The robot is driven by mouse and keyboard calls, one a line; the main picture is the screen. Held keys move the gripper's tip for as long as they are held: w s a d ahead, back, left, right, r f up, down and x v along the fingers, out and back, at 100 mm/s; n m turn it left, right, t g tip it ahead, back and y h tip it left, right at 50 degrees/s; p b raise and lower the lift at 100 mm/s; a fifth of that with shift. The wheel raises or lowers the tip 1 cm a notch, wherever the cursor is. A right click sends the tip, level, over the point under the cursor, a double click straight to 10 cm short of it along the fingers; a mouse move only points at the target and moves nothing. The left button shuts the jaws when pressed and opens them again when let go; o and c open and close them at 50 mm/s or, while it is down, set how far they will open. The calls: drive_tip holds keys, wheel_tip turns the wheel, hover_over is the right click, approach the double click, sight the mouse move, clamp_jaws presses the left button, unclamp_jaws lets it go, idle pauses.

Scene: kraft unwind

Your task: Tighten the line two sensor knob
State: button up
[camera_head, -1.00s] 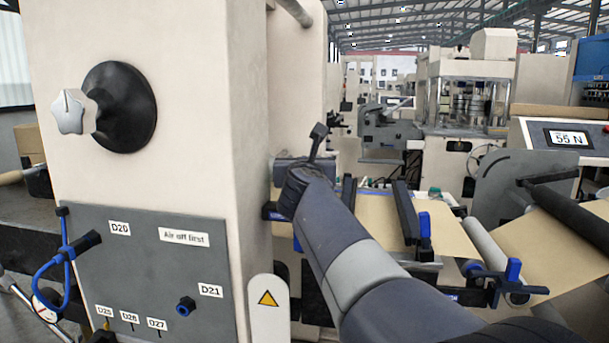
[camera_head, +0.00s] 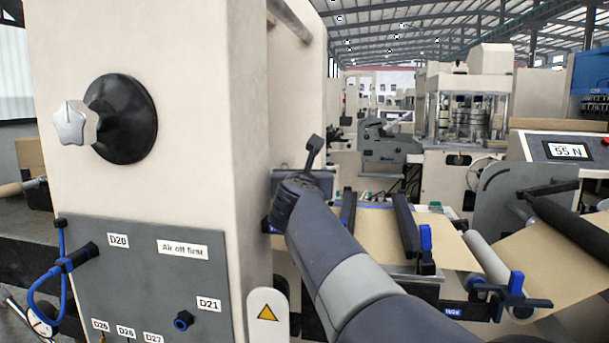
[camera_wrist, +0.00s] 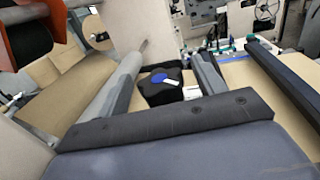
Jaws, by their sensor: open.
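My gripper (camera_head: 313,152) is at the end of my grey arm, beyond the pale column, over the paper web; its jaws are mostly hidden in the head view. In the wrist view, a black knob-like part (camera_wrist: 160,88) with a blue top and a white mark sits between a grey roller and a dark bar. It is ahead of my wrist and apart from it; nothing is seen held. A pale star-shaped knob (camera_head: 75,123) on a black disc is on the column. No readable label shows which one is the line two sensor knob.
The pale column (camera_head: 190,100) stands left of my arm, with a grey panel (camera_head: 140,270) carrying blue fittings. Dark bars with blue clamps (camera_head: 426,240) and a pale roller (camera_head: 485,255) cross the brown web (camera_head: 380,230). A display (camera_head: 567,151) reads 55 N.

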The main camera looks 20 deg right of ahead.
drive_tip(key=v, duration=1.1)
drive_tip(key=shift+w, duration=0.15)
